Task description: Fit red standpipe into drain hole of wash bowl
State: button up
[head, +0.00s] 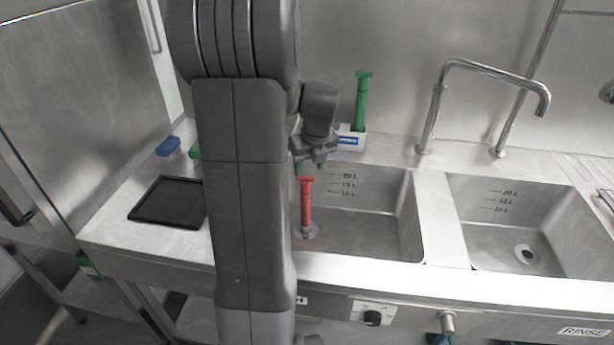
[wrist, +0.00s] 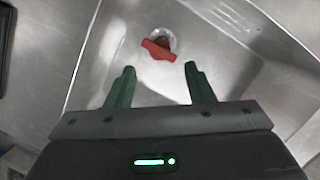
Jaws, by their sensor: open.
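The red standpipe (head: 306,204) stands upright at the drain of the left wash bowl (head: 370,224), its lower end at the metal drain ring (head: 309,232). In the wrist view the standpipe's red T-shaped top (wrist: 158,49) shows over the drain ring (wrist: 163,38), ahead of the fingers. My gripper (head: 314,163) is above the bowl, over the standpipe and apart from it. In the wrist view its green fingers (wrist: 160,84) are spread with nothing between them. How deep the pipe sits in the hole is hidden.
The right bowl (head: 530,225) has an open drain (head: 524,252). A faucet (head: 490,68) rises behind the bowls. A black tray (head: 170,202) and blue brush (head: 168,147) lie on the left counter.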

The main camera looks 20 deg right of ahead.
aim_at(305, 177)
jog(key=shift+v, duration=1.5)
jog(key=shift+f, duration=0.1)
jog(key=b+x, duration=0.1)
jog(key=x, duration=1.1)
jog(key=shift+f, duration=0.15)
jog(key=shift+r, duration=2)
jog(key=shift+f, duration=0.1)
